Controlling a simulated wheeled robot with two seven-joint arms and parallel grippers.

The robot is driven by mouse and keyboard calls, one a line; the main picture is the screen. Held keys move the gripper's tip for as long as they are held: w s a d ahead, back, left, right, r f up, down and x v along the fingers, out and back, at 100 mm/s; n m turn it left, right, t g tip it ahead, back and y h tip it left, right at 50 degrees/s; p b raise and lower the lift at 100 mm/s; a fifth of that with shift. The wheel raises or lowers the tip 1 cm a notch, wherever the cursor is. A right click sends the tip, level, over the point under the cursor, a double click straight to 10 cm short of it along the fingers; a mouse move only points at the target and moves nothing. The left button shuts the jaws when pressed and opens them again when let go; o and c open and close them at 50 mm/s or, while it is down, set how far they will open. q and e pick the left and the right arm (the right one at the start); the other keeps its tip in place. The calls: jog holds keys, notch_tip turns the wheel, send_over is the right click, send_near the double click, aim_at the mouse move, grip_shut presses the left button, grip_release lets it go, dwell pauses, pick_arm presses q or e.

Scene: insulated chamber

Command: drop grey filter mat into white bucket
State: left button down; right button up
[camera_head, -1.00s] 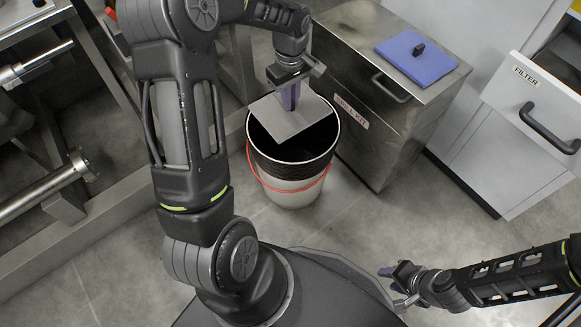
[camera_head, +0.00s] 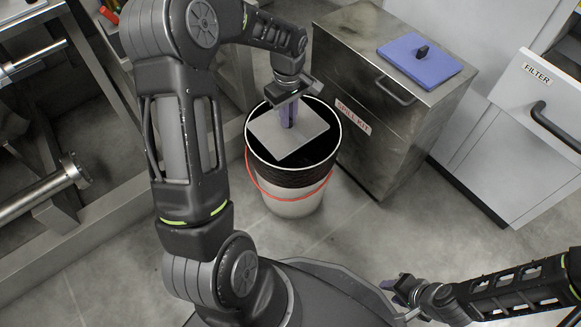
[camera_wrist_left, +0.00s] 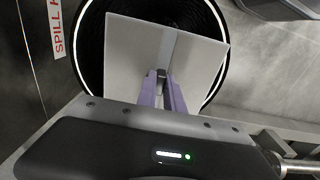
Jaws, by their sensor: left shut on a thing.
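The grey filter mat (camera_head: 290,134) is a flat, light grey square, held at the mouth of the white bucket (camera_head: 285,203). The bucket has a black lining inside and a red handle hanging around its outside. My left gripper (camera_head: 288,116) is shut on the mat from above, with purple fingers. In the left wrist view, the mat (camera_wrist_left: 130,55) lies across the bucket's dark opening (camera_wrist_left: 93,40), and the fingers (camera_wrist_left: 161,90) meet it at the middle. How deep the mat sits cannot be told exactly. My right gripper (camera_head: 396,290) is at the lower right, away from the bucket; its jaw state is unclear.
A steel spill kit cabinet (camera_head: 400,130) with a blue lid panel (camera_head: 420,60) on top stands right of the bucket. A drawer labelled FILTER (camera_head: 525,100) stands open at the far right. A metal frame with pipes (camera_head: 40,190) is on the left. Grey floor is clear in front.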

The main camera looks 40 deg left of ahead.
pick_arm(q)
jog(key=shift+f+b, duration=0.35)
jog(key=shift+f, duration=0.45)
pick_arm(e)
jog(key=shift+w+f, duration=0.1)
jog(key=shift+f, duration=0.6)
pick_arm(q)
jog(key=c, duration=1.4)
grip_release()
jog(key=shift+r, duration=0.1)
